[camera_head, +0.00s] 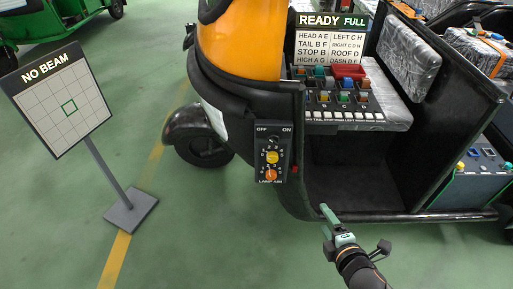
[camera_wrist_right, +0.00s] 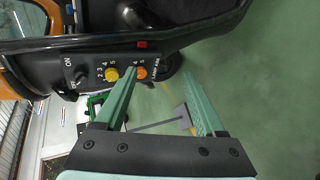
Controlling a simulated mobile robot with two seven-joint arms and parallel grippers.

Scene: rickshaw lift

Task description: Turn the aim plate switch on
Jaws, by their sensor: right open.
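The black aim panel (camera_head: 274,155) hangs on the rickshaw's front side, marked OFF, ON and LAMP AIM. Its dark switch knob (camera_head: 273,141) sits below the OFF and ON marks, above a yellow knob (camera_head: 272,157) and an orange knob (camera_head: 271,174). In the right wrist view the dark knob (camera_wrist_right: 80,77) is left of the fingers; which way it points is unclear. My right gripper (camera_head: 328,224) is open and empty, below and right of the panel, apart from it. In the wrist view its green fingers (camera_wrist_right: 160,76) reach towards the panel's orange-knob end. My left gripper is out of view.
A gridded board reading NO BEAM (camera_head: 56,97) stands on a post at the left. A sign reading READY FULL (camera_head: 331,20) tops a tray of coloured parts (camera_head: 345,115) by the seat. The rickshaw's open floor (camera_head: 350,185) lies right of the panel. Green floor in front is clear.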

